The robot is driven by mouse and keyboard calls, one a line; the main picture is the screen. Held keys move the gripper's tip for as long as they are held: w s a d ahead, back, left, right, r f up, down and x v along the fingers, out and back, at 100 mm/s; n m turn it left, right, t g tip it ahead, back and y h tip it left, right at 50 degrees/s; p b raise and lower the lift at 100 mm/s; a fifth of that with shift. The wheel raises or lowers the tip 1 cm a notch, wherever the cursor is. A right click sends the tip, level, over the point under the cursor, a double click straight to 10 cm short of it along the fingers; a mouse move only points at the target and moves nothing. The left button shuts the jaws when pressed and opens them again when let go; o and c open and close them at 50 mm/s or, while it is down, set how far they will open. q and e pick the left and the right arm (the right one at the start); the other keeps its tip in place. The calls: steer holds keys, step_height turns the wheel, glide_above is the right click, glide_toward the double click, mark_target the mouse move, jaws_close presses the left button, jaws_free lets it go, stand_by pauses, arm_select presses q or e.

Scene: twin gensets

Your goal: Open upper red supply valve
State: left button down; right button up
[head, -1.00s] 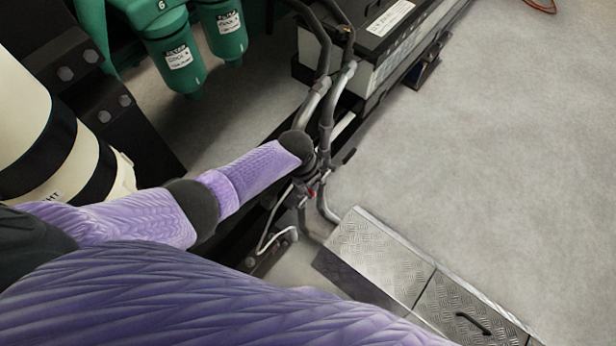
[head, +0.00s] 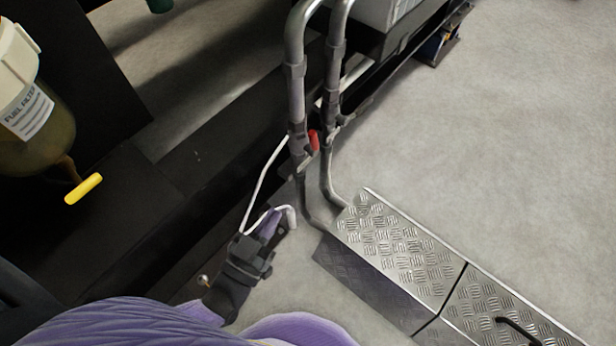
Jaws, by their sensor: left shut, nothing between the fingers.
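A small red valve handle (head: 314,140) sits at a fitting on the left of two grey vertical pipes, near the middle of the head view. It is the only red handle I can make out, and its exact position is too small to tell. My left gripper (head: 270,224) is below and left of it, low beside the pipes. It is shut and empty, its fingertips close to a thin white line; I cannot tell whether they touch. The red handle is clear of the gripper. My right gripper is not in view.
Two grey pipes (head: 296,90) run down to a metal tread-plate cover (head: 400,245) at lower right. A dark frame rail (head: 190,195) lies left of the pipes. A fuel filter with a yellow lever (head: 84,188) is at far left. Open grey floor (head: 530,130) lies right.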

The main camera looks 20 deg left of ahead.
arm_select(q)
steer(key=b, duration=0.2)
glide_toward(313, 143)
steer(key=x, duration=0.3)
steer(key=b+x, duration=0.1)
steer(key=x, duration=0.2)
steer(key=shift+w+f, duration=0.25)
steer(key=shift+w, duration=0.2)
steer(key=shift+w+r, duration=0.15)
steer(key=shift+w, duration=0.15)
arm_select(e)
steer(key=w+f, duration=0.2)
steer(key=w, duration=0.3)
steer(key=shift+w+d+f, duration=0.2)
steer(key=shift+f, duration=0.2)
arm_select(q)
steer(key=shift+r, duration=0.15)
steer(key=w+g+p, duration=0.1)
steer(key=p, duration=0.2)
steer(key=shift+w+d+r+p, duration=0.15)
steer(key=shift+r+p, duration=0.25)
steer(key=shift+w+f, duration=0.1)
steer(key=shift+f, duration=0.05)
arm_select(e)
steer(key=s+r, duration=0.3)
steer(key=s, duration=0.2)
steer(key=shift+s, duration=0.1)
